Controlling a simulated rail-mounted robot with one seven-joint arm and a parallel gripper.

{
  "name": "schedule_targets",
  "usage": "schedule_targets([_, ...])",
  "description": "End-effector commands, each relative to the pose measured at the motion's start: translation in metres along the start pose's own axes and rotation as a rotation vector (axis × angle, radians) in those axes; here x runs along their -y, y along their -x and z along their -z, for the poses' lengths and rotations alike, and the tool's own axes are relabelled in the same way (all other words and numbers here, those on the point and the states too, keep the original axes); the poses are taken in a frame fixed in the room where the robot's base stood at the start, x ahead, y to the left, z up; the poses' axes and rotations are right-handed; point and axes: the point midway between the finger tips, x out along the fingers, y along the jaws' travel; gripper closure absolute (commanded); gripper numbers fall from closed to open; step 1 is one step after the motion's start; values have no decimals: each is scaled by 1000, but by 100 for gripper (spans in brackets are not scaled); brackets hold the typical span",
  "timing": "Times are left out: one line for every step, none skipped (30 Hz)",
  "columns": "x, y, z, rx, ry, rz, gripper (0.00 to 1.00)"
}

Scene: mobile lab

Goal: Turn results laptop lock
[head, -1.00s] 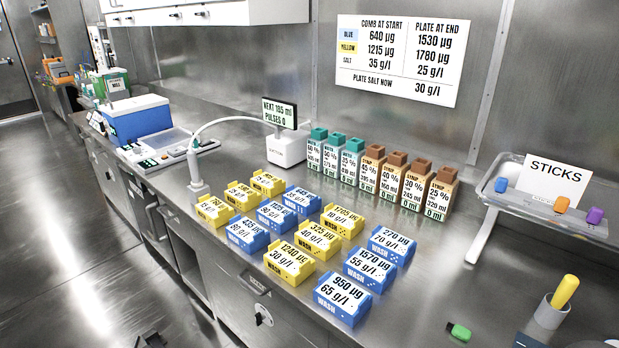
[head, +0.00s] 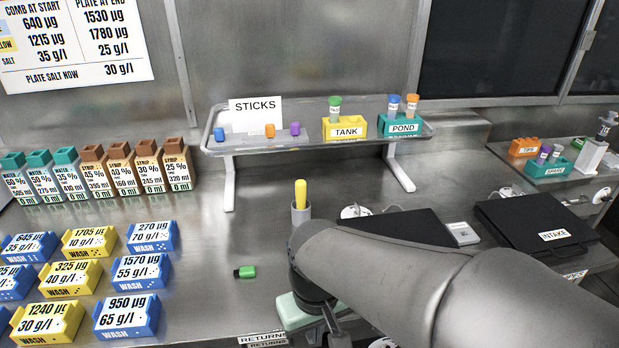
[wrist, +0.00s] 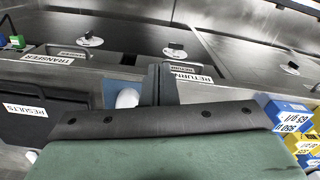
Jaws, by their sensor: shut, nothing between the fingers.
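The results laptop is a flat black slab in the wrist view with a white RESULTS label (wrist: 25,110), at the left edge and partly cut off. It appears to be the closed black laptop (head: 400,230) in the head view, partly hidden by my arm. My gripper's dark fingers (wrist: 159,84) are together and empty in the wrist view, above the counter's front edge and right of the RESULTS label.
A second closed laptop labelled INTAKE (head: 540,222) lies at right. Blue and yellow WASH tubs (head: 128,313) stand at left. A cup with a yellow stick (head: 301,210) and a green-capped item (head: 244,272) are near my arm.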

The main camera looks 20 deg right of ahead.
Motion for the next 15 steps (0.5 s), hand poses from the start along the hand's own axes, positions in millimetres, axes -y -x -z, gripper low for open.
schedule_targets([0,0,0,0,0,0,100])
schedule_targets([0,0,0,0,0,0,100])
schedule_targets([0,0,0,0,0,0,100])
schedule_targets([0,0,0,0,0,0,100])
schedule_targets([0,0,0,0,0,0,100])
schedule_targets([0,0,0,0,0,0,100])
schedule_targets([0,0,0,0,0,0,100])
schedule_targets([0,0,0,0,0,0,94])
schedule_targets([0,0,1,-1,-1,0,83])
schedule_targets([-1,1,4,-3,-3,-1,75])
schedule_targets([-3,3,9,-7,-7,-3,71])
schedule_targets([-7,6,20,-14,-14,-7,71])
schedule_targets([-11,9,31,-23,-22,-10,71])
schedule_targets([-16,12,45,-33,-30,-15,71])
schedule_targets([-26,18,68,-52,-44,-22,71])
